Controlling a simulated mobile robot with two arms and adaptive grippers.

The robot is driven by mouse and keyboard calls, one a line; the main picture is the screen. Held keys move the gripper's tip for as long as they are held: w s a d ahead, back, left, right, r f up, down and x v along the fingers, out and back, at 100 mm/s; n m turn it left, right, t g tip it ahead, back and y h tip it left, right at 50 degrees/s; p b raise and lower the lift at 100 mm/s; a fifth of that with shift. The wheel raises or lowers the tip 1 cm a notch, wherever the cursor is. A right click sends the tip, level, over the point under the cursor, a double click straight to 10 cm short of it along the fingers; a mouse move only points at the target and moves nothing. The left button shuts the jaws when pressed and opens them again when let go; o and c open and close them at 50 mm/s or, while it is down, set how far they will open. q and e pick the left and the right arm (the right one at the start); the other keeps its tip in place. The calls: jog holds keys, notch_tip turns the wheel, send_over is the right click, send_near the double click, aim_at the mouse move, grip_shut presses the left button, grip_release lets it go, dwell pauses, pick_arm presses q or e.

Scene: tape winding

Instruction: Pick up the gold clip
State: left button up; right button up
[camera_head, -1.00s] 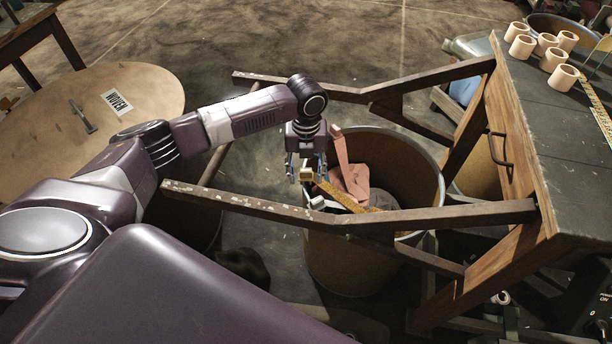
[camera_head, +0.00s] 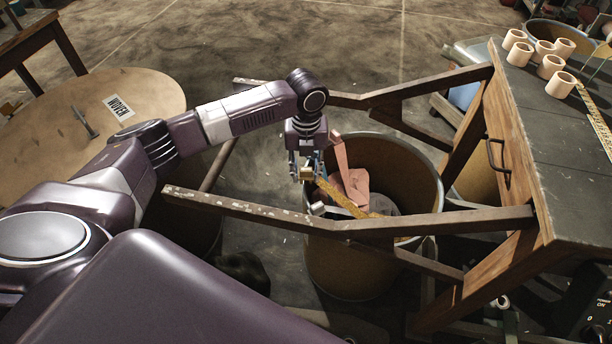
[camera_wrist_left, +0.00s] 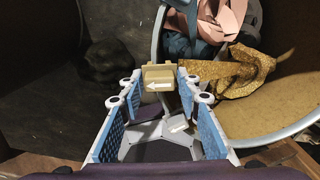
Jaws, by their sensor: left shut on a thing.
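The gold clip (camera_head: 307,174) is a small tan-gold block at the fingertips of my left gripper (camera_head: 306,168). The gripper hangs just above the left rim of a round bin (camera_head: 420,160). My right gripper is not in view.
The bin holds pink and dark scraps and a gold strip (camera_head: 345,200). A wooden table frame (camera_head: 290,212) has bars in front of and behind the gripper. A dark tabletop (camera_head: 560,150) with several cream rings is at right. A round board (camera_head: 150,95) is at left.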

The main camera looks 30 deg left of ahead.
pick_arm(q)
notch_tip(320, 180, up, 8)
jog(key=shift+w+f+p, duration=0.1)
jog(key=shift+f+p, duration=0.05)
jog(key=shift+p, duration=0.75)
notch_tip(320, 180, up, 8)
jog(key=p, duration=0.2)
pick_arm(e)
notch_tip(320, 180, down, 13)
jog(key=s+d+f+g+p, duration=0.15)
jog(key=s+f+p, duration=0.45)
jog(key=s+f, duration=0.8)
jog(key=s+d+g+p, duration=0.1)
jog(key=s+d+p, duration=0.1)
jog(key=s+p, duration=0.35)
pick_arm(q)
notch_tip(320, 180, up, 5)
jog(key=n+p, duration=1.5)
jog(key=n, duration=0.2)
send_over(306, 170)
jog(key=shift+f, duration=0.2)
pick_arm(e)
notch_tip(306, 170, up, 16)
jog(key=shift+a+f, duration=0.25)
